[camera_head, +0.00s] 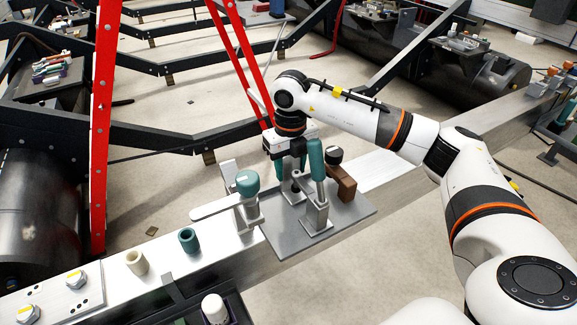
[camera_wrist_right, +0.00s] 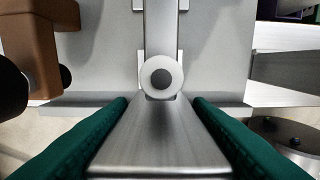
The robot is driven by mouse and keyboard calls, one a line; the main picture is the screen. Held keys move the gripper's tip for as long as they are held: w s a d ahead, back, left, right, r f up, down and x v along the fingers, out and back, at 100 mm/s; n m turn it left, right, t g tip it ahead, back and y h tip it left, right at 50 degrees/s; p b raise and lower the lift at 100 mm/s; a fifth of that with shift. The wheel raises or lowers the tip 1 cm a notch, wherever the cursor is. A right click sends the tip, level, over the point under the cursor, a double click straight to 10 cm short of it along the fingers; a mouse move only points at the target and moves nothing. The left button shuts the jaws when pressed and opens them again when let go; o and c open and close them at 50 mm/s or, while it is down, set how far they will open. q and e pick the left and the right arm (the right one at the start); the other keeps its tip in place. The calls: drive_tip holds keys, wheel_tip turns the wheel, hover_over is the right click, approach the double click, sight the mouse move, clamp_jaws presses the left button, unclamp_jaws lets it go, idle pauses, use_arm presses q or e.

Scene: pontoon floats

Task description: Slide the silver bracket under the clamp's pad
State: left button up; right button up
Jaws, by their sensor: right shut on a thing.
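My right gripper (camera_head: 291,172) points down over the grey plate, behind the clamp. In the right wrist view its green fingers (camera_wrist_right: 160,125) are shut on the silver bracket (camera_wrist_right: 160,140), which lies between them. The clamp (camera_head: 317,213) stands on the plate with an upright teal handle. In the wrist view its arm (camera_wrist_right: 160,30) ends in a round pale pad (camera_wrist_right: 161,78) with a dark centre. The pad overlaps the bracket's far end in this view; I cannot tell the height gap. In the head view the bracket is mostly hidden. My left gripper is out of view.
The grey plate (camera_head: 345,222) lies on a long metal beam (camera_head: 60,262). A brown block (camera_head: 342,184) with a dark knob stands right of the clamp. A teal-knobbed post (camera_head: 247,205) stands left. A teal cup (camera_head: 188,240) and cream cup (camera_head: 137,262) sit farther left.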

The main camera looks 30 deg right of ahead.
drive_tip(key=shift+f, duration=0.2)
idle(0.3)
drive_tip(key=o, duration=1.3)
drive_tip(key=shift+r, duration=0.15)
drive_tip(key=shift+r+b, duration=0.25)
drive_tip(key=shift+b, duration=0.15)
wheel_tip(320, 180, up, 10)
drive_tip(key=shift+f+b, duration=0.1)
drive_tip(key=shift+b, duration=0.85)
drive_tip(key=shift+r, duration=0.8)
